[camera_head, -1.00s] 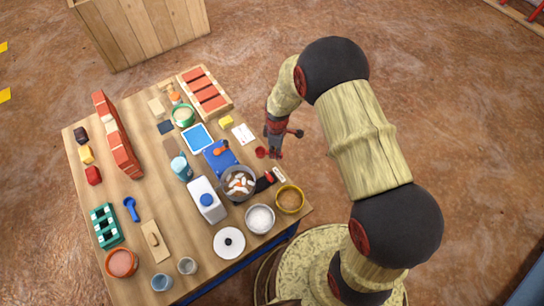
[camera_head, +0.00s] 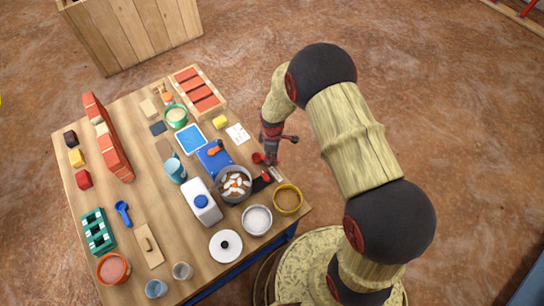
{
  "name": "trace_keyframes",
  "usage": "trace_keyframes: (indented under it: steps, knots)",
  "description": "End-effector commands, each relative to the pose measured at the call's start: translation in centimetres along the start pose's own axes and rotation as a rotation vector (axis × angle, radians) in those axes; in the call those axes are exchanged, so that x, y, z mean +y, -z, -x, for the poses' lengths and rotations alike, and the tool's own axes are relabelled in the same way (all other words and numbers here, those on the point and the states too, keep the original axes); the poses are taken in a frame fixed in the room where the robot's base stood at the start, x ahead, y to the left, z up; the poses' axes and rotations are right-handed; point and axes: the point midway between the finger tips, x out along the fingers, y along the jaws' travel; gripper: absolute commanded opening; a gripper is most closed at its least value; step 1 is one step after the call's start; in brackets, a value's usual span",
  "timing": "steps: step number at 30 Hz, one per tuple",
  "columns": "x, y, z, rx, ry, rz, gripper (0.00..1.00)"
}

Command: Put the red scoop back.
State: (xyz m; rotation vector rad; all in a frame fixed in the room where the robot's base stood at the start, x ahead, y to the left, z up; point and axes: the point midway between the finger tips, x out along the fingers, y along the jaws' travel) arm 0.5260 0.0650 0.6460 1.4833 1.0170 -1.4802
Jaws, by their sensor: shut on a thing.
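The red scoop (camera_head: 258,158) shows as a small red bowl at the left of my gripper (camera_head: 269,160). My gripper is shut on the scoop, with the handle mostly hidden between the fingers. Both are at the table's right edge, above and right of the grey pot (camera_head: 235,186) in the picture. Their height above the table is hard to tell. A blue scoop (camera_head: 123,212) lies on the left part of the table.
Close to the gripper are the blue board (camera_head: 214,158), a black and red item (camera_head: 262,181) and a yellow-rimmed round sieve or bowl (camera_head: 288,199). Bare wood (camera_head: 150,200) shows mid-table.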

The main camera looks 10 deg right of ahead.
Motion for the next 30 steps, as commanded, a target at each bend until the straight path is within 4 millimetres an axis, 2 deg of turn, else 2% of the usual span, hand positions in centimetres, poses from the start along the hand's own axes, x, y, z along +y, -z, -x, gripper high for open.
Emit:
trace_keyframes:
  steps: [30]
  knots:
    - [0.01, 0.0, -0.72, 0.0, 0.0, 0.0, 0.0]
